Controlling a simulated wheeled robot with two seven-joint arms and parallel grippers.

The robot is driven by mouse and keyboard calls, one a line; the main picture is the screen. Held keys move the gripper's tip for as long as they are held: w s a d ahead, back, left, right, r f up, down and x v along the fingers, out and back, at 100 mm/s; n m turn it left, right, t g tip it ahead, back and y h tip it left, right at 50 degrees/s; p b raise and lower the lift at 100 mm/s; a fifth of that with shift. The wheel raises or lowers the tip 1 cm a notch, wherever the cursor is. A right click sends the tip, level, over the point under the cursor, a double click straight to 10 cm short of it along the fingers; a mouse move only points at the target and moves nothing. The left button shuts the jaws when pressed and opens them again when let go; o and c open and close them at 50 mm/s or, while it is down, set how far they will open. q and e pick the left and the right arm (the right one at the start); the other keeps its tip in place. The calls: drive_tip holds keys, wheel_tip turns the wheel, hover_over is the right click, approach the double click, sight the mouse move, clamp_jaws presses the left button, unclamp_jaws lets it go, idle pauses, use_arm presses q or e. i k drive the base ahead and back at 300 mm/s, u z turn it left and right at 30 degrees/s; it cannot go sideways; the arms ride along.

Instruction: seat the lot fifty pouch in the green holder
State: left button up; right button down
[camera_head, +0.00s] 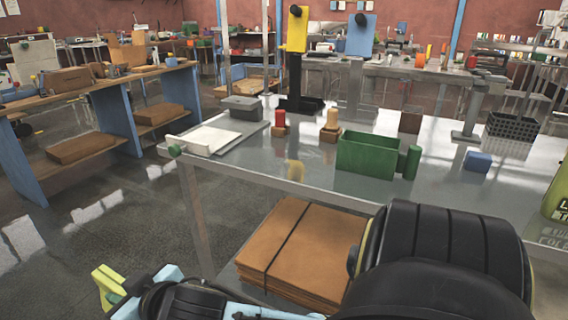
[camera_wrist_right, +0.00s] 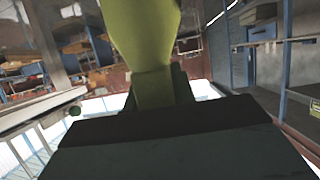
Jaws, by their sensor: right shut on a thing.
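My right gripper (camera_head: 112,288) shows low at the left in the head view, off the table's left front corner and well away from the holder. In the right wrist view the gripper (camera_wrist_right: 156,88) is shut on a yellow-green pouch (camera_wrist_right: 146,35), narrow at the jaws and wider beyond. I see no lettering on it there. My left gripper is not in view.
A green lettered item (camera_head: 557,204) is cut off at the right edge.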

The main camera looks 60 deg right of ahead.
sight(364, 167)
drive_tip(key=k, duration=0.9)
drive_tip(key=z, duration=0.2)
